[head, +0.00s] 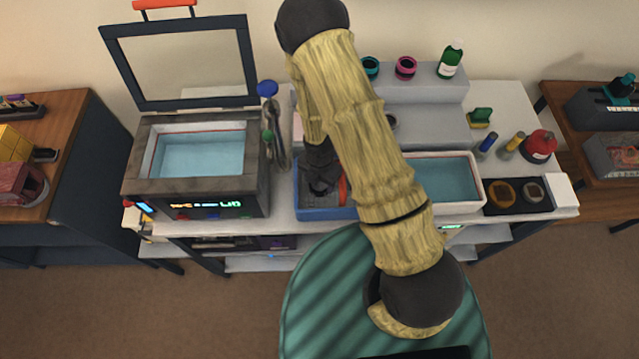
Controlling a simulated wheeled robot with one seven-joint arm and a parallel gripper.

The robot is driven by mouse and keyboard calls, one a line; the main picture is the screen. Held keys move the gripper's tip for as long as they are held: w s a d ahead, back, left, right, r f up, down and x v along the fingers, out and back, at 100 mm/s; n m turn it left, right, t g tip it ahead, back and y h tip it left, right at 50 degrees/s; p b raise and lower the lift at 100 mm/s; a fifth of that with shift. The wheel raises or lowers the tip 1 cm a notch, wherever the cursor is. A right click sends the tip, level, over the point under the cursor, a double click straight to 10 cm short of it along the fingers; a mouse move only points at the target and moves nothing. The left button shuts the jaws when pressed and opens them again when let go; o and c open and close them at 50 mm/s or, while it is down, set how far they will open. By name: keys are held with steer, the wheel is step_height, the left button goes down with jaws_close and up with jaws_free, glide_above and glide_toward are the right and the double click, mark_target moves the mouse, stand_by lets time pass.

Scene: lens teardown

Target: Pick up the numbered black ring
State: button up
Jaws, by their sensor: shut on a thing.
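My gripper (321,180) points down into the blue tray (328,214) at the middle of the bench. It is shut on a small dark thing low in the tray. The dark thing blends with the black fingers, so I cannot make out its shape or any numbers on it. My arm covers the right part of the tray. A dark round part (391,121) shows beside my arm on the grey stepped stand; I cannot tell if it bears numbers.
An open-lidded tank (190,190) with blue liquid stands left of the tray. A white basin (482,190) is on the right, partly behind my arm, then a black tray (518,209) with two round parts.

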step_height(320, 180, up, 8)
steer(key=shift+f, duration=0.15)
steer(key=shift+w, duration=0.1)
stand_by(0.6)
